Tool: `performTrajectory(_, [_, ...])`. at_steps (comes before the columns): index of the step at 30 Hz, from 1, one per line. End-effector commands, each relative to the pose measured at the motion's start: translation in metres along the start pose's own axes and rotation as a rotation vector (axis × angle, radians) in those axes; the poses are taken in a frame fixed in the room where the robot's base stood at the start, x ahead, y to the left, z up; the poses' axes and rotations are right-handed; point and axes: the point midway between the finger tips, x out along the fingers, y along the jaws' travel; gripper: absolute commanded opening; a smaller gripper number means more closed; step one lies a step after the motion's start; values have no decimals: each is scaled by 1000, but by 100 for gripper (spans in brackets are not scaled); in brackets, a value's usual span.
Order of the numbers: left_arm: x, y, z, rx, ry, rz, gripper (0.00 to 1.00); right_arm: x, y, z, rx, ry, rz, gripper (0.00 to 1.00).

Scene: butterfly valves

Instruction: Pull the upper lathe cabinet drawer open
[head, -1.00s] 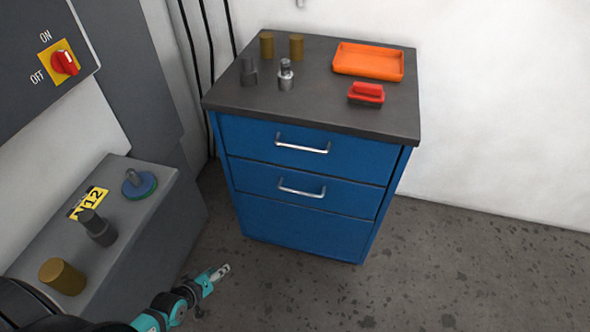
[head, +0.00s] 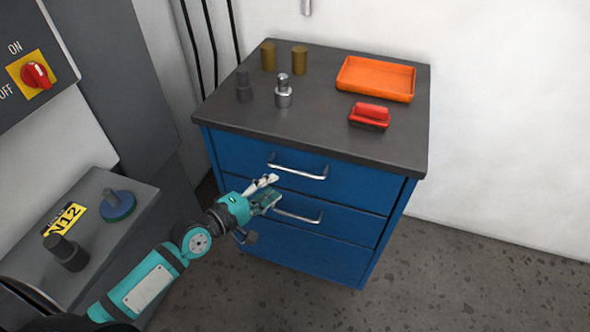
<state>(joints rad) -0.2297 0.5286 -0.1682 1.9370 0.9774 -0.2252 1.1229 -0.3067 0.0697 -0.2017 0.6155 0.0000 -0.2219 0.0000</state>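The blue lathe cabinet (head: 300,254) stands against the white wall under a dark top. Its upper drawer (head: 240,153) looks shut and has a silver bar handle (head: 300,172). The lower drawer (head: 350,224) has a like handle (head: 302,217), partly hidden behind my gripper. My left gripper (head: 272,190) is in front of the cabinet, just below the left end of the upper handle. Its fingers are spread with a gap between them and hold nothing that I can see. I cannot tell whether a finger touches the handle. My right gripper is out of view.
On the cabinet top (head: 310,120) are an orange tray (head: 376,78), a red-topped block (head: 369,115), two brass cylinders and two metal parts. A grey machine ledge (head: 130,215) with parts on it stands at left. The floor (head: 480,280) at right is clear.

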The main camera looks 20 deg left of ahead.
Motion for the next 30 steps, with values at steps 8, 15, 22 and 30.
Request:
performTrajectory(8, [61,1,0,-1,-1,2,36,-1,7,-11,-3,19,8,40])
performTrajectory(15, [90,0,0,0,0,1,36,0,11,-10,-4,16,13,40])
performTrajectory(22, [97,0,1,1,-1,0,36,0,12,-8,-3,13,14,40])
performTrajectory(30, [96,0,0,1,0,0,22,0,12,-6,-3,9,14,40])
